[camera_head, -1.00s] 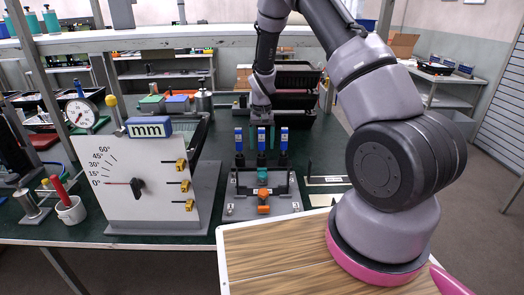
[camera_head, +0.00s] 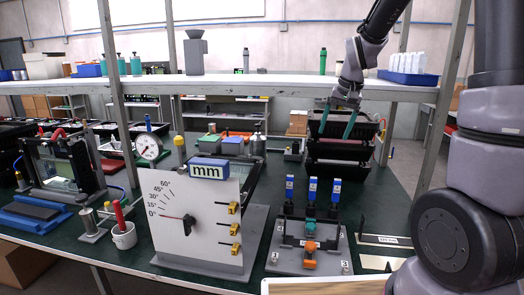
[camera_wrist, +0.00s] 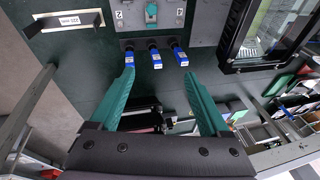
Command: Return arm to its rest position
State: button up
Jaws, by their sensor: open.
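My gripper (camera_head: 338,121) is in the air at the right of the head view, in front of the black stacked bins. Its two teal fingers are spread apart and empty. In the wrist view my gripper (camera_wrist: 163,98) is also open, with nothing between the fingertips. Past the fingertips are several blue-topped pieces (camera_wrist: 153,54) standing along the edge of a grey fixture (camera_wrist: 185,15). My upper arm links fill the right side of the head view.
The grey fixture (camera_head: 283,262) with an orange knob stands on the green bench. A white dial panel (camera_head: 180,240) marked mm is left of it. Black bins (camera_head: 340,150) stand behind. A shelf (camera_head: 250,86) with metal posts crosses above the bench.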

jog(key=s+r+t, duration=0.1)
jog(key=s+r, duration=0.3)
jog(key=s, duration=0.3)
jog(key=s+d+r+t, duration=0.1)
jog(key=s+r, duration=0.3)
jog(key=s, duration=0.3)
jog(key=s+d+r+t, duration=0.1)
jog(key=s+r+t, duration=0.1)
jog(key=s+r, duration=0.3)
jog(key=s, duration=0.3)
jog(key=shift+d+m, duration=0.15)
jog(key=shift+m, duration=0.25)
